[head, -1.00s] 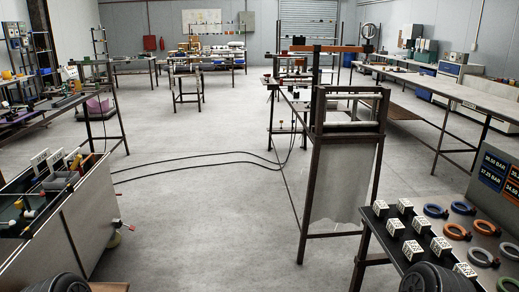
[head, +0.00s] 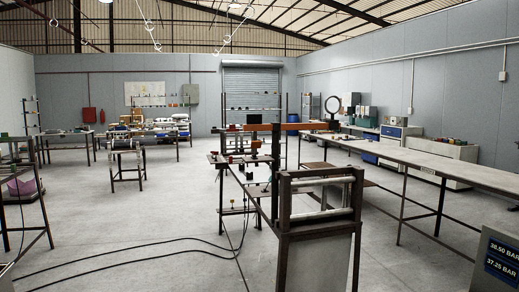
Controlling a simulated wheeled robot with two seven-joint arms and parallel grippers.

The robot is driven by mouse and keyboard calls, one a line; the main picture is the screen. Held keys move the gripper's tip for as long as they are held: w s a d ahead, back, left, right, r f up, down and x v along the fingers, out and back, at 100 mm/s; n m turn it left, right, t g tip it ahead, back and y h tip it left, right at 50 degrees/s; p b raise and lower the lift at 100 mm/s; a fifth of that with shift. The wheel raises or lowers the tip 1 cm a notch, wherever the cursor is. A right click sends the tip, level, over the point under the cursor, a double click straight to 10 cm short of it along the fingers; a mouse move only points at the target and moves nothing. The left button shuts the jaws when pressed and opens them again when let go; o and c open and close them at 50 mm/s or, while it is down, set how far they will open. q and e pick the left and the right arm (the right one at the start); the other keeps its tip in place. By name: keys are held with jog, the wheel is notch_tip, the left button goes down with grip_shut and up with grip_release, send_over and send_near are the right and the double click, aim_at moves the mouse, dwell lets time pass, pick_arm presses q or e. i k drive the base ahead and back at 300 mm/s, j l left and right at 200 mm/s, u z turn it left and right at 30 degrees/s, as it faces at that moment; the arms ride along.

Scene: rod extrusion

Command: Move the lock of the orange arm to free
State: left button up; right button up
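An orange arm (head: 308,126) runs level above the workbench in the middle of the head view. A dark upright post (head: 276,152) stands at its left part. A round dark-rimmed ring (head: 332,104) shows near its right end; I cannot tell whether the two are joined. The lock of the arm is too small to make out. Neither of my grippers is in view.
A metal frame stand with a pale roller (head: 321,182) stands in front of the bench. A long table (head: 430,165) runs along the right. Black cables (head: 150,247) cross the floor at left. Open floor (head: 130,215) lies left of the bench. A pressure display (head: 503,258) is at bottom right.

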aim_at(255, 145)
jog(key=z, duration=0.5)
jog(key=i+j+z, duration=0.8)
jog(key=i+j, duration=0.2)
jog(key=j, duration=0.15)
jog(key=i+j, duration=0.25)
